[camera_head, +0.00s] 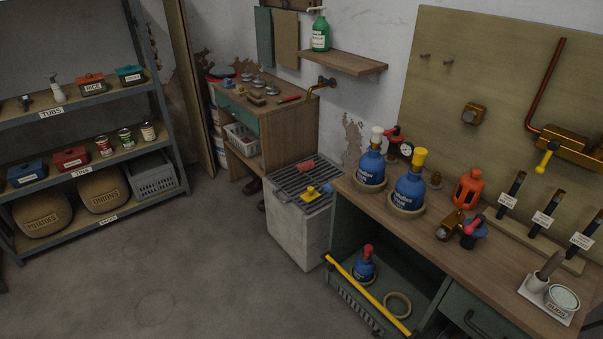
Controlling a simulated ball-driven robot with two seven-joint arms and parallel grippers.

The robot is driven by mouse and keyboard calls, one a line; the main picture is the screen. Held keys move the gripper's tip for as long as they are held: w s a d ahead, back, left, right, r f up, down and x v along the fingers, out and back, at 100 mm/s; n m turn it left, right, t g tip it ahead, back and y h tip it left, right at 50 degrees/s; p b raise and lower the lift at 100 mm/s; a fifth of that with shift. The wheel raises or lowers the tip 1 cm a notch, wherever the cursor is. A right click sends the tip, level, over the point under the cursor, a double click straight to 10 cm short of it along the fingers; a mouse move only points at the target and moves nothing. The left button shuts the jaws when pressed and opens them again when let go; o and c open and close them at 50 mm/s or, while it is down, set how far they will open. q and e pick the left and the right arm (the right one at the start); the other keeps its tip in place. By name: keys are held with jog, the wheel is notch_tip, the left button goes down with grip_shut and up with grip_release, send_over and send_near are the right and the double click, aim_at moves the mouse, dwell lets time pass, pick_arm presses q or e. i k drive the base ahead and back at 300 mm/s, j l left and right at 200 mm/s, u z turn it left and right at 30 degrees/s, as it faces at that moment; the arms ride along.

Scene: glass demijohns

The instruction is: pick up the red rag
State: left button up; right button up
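Two small red things could be the red rag, and I cannot tell which is cloth. One red piece (306,165) lies on the slatted top of the pale sink block (297,232), near its back. A flatter, darker red piece (289,99) lies at the right front of the wooden bench top (304,109). Both are small in the head view, and nothing covers either. Neither of my grippers is in view.
A yellow and blue item (312,193) lies on the sink slats. A brass tap (322,84) sticks out above. Blue demijohns (409,190) stand on the right workbench (400,222). The floor (180,260) at left is clear.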

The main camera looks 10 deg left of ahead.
aim_at(309, 165)
jog(key=i+j+z, duration=0.25)
jog(key=i+j, duration=0.35)
jog(key=i, duration=0.35)
jog(key=i+j+z, duration=0.25)
jog(key=i+j, duration=0.55)
jog(key=i+j+z, duration=0.25)
jog(key=i+j, duration=0.6)
jog(key=j, duration=0.15)
